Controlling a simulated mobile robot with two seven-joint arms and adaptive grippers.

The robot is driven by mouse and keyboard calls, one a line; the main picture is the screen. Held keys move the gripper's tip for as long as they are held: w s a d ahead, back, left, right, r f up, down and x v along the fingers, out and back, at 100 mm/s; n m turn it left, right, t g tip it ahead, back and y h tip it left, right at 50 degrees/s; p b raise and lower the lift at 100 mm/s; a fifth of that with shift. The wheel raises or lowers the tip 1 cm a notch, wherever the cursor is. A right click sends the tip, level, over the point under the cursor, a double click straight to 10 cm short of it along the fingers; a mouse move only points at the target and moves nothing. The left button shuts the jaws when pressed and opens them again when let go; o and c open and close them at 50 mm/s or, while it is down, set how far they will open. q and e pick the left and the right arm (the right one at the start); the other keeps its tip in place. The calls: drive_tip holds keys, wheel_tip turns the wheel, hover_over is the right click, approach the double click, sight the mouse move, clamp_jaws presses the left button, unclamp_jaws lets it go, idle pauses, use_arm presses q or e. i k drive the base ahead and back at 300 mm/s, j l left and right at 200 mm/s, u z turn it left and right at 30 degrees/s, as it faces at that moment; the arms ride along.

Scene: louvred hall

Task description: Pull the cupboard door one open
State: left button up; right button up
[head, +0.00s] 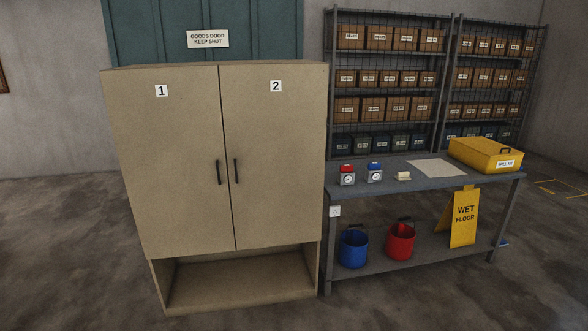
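A beige cupboard (243,259) stands left of the middle in the head view. Its left door, marked 1, is cupboard door one (168,150); it is shut. The black upright handle of door one (218,172) is near its right edge, at about mid height. Door two (275,130), marked 2, is shut beside it, with its own black handle (236,171) near its left edge. Below the doors is an open, empty shelf space (240,280). Neither of my grippers shows in the head view.
A grey workbench (425,178) stands close against the cupboard's right side, with two small dial devices, a yellow spill kit case (484,155), blue (353,250) and red (400,243) buckets and a wet floor sign (464,217). Loaded racks stand behind. Floor in front and left is clear.

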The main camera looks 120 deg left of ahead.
sight(167, 123)
drive_tip(key=u, duration=4.7)
drive_tip(key=l+z, duration=0.15)
drive_tip(key=i+j+z, duration=0.1)
drive_tip(key=i+z, duration=0.25)
drive_tip(key=i+j+z, duration=0.1)
drive_tip(key=z, duration=0.25)
drive_tip(key=i+j+z, duration=0.3)
drive_tip(key=k+l, duration=0.05)
drive_tip(key=l, duration=0.05)
